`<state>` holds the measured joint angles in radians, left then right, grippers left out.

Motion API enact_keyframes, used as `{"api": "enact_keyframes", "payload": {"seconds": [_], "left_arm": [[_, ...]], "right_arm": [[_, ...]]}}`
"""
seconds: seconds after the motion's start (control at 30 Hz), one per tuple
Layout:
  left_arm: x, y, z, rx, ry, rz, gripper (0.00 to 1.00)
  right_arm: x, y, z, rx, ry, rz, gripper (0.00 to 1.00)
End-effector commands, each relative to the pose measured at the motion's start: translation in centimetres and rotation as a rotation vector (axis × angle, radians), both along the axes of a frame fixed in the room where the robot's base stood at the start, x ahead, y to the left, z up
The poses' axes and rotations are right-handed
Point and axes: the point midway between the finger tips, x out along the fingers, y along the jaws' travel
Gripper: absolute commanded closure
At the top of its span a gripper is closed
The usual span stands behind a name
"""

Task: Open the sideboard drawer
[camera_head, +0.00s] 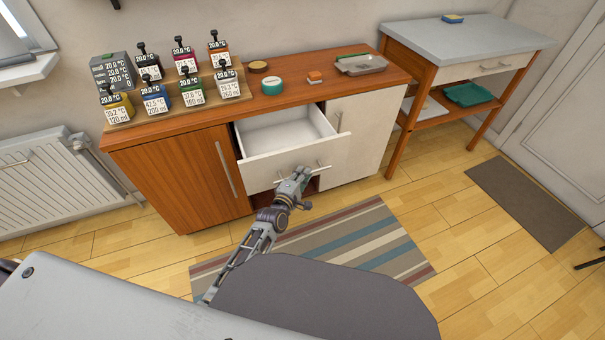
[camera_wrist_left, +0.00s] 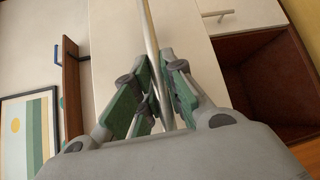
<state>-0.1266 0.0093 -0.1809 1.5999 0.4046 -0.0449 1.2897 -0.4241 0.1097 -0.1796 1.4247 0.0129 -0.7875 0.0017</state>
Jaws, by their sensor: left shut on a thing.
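The sideboard (camera_head: 180,175) stands against the wall, with a brown wooden body and white and brown fronts. Its white drawer (camera_head: 285,132) is pulled out, and its empty inside shows from above. My left gripper (camera_head: 301,174) is at the drawer's front, shut on the bar handle (camera_head: 324,167). In the left wrist view the fingers (camera_wrist_left: 158,92) close around the thin metal handle (camera_wrist_left: 150,35) in front of the white drawer front (camera_wrist_left: 195,70). Part of the handle is hidden by the fingers. My right gripper is not in view.
Several labelled jars (camera_head: 190,92) stand on a wooden board on the sideboard top, beside a teal round tin (camera_head: 272,86) and a grey tray (camera_head: 361,65). A striped rug (camera_head: 370,238) lies before the sideboard. A side table (camera_head: 465,42) stands at the right. An open compartment (camera_wrist_left: 270,90) lies beneath the drawer.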

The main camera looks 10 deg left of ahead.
Motion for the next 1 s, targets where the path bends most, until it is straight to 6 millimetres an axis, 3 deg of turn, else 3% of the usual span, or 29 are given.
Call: {"api": "enact_keyframes", "payload": {"seconds": [0.17,0.2,0.37,1.0], "left_arm": [[-0.1,0.0,-0.2,0.001,0.003,0.0,1.0],[-0.1,0.0,-0.2,0.001,0.003,0.0,0.84],[0.0,0.0,-0.1,0.0,0.002,0.0,0.66],[-1.1,0.2,0.1,0.0,0.001,0.0,0.66]], "right_arm": [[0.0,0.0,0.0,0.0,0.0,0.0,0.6],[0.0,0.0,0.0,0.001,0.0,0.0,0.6],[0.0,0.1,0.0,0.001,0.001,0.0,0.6],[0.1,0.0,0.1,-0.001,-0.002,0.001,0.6]]}}
